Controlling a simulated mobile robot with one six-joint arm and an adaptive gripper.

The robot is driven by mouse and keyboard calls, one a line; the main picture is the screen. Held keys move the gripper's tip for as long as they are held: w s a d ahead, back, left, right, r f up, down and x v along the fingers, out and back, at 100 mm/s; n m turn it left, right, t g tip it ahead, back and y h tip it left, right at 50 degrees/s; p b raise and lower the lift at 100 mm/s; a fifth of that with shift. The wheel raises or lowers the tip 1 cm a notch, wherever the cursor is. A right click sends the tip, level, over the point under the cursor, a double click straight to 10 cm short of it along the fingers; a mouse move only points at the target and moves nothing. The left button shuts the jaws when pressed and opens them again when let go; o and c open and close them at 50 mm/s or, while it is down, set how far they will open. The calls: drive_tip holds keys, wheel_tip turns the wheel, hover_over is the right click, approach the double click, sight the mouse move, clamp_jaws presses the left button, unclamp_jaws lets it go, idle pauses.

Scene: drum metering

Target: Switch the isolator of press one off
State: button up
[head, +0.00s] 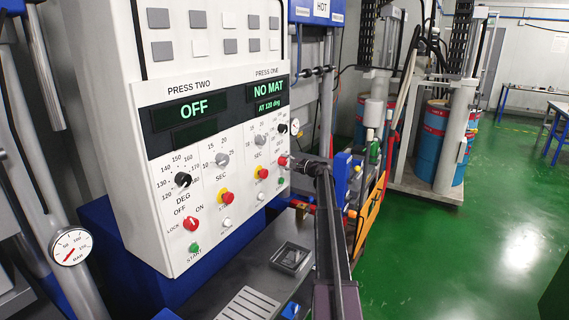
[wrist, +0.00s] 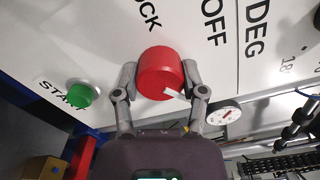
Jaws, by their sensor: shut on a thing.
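The red isolator knob of press one (head: 283,160) is at the right edge of the white control panel (head: 150,110). In the wrist view the same knob (wrist: 160,73) sits between the two fingers of my gripper (wrist: 162,92), which is shut on it from both sides. A white mark on the knob points to the lower right, away from the printed OFF and LOCK. The ON label is not visible here. The press one display (head: 268,96) reads NO MAT, AT 120 deg. In the head view my gripper (head: 294,163) partly hides the knob's surroundings.
Press two's red isolator (head: 190,223) and its OFF display (head: 196,109) are on the panel's left. A green START button (wrist: 82,94) is close to my gripper's left finger. A gauge (wrist: 224,114) shows to the right. Green floor at the right is open.

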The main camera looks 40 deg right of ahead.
drive_tip(key=n, duration=0.7)
drive_tip(key=shift+w, duration=0.1)
drive_tip(key=n, duration=0.3)
drive_tip(key=shift+n, duration=2.3)
drive_tip(key=o, duration=1.1)
drive_tip(key=shift+o, duration=0.2)
drive_tip(key=v, duration=1.2)
